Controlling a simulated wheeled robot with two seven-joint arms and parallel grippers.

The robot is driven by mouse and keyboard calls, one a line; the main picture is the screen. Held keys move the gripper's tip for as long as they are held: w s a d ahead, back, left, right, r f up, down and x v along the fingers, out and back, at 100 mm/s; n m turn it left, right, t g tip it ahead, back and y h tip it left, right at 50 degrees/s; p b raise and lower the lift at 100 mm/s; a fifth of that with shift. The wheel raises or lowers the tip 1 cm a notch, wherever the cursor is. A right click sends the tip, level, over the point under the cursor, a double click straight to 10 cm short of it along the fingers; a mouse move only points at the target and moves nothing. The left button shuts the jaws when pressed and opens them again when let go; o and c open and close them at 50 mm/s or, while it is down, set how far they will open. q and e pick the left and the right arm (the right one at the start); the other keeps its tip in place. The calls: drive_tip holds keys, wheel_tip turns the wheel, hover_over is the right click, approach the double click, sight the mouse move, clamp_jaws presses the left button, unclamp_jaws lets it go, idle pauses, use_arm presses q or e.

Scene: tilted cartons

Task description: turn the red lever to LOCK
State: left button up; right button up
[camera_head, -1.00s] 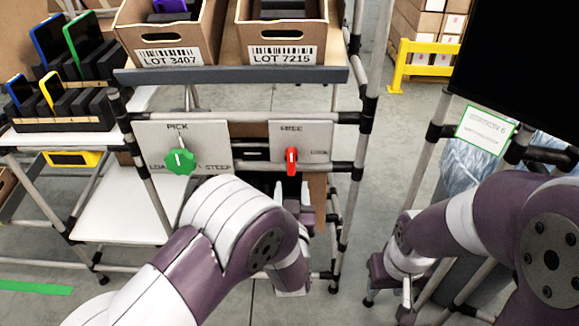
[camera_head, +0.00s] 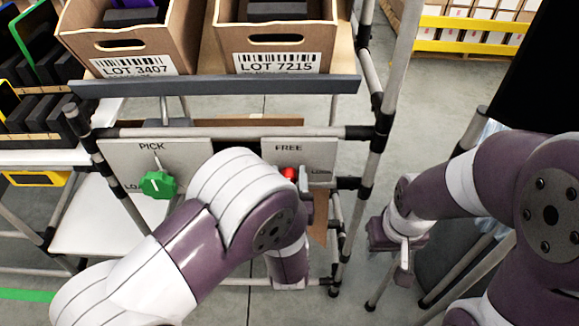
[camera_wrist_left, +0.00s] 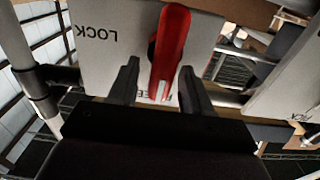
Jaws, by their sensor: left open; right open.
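The red lever (camera_head: 289,173) sits on a white panel (camera_head: 325,152) marked FREE at the top and LOCK at the right. In the head view my left arm hides its lower part. In the left wrist view the red lever (camera_wrist_left: 170,45) runs roughly upright over the FREE label and partly covers it; LOCK reads upside down to its left. My left gripper (camera_wrist_left: 158,78) is open, with one finger on each side of the lever and visible gaps to it. My right gripper (camera_head: 404,272) is open and empty, away from the panel on the right.
A green knob (camera_head: 158,184) on a second panel marked PICK is left of the lever. Two cartons, LOT 3407 (camera_head: 133,66) and LOT 7215 (camera_head: 276,62), stand on the shelf above a grey rail (camera_head: 215,87). Frame posts (camera_head: 380,130) rise right of the lever panel.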

use_arm(q)
clamp_jaws()
drive_tip(key=m+p, duration=0.1)
drive_tip(key=d+m+p, duration=0.1)
drive_tip(key=m, duration=0.1)
drive_tip(key=shift+r+m+p, duration=0.1)
drive_tip(key=shift+m+p, duration=0.2)
drive_tip(key=m+p, duration=0.1)
drive_tip(key=m, duration=0.1)
drive_tip(key=m+p, duration=0.1)
drive_tip(key=d+m+p, duration=0.1)
drive_tip(key=m, duration=0.1)
drive_tip(key=shift+f+m, duration=0.3)
drive_tip(key=shift+f, duration=0.05)
drive_tip(key=shift+d+f+m+p, duration=0.1)
drive_tip(key=shift+f+m+p, duration=0.35)
drive_tip(key=shift+m, duration=1)
drive_tip(key=shift+d+f+m+p, duration=0.1)
drive_tip(key=shift+f+m+p, duration=0.35)
drive_tip(key=shift+m, duration=1.05)
drive_tip(key=shift+d+f+m+p, duration=0.15)
drive_tip(key=shift+m+p, duration=0.55)
drive_tip(key=shift+m, duration=0.75)
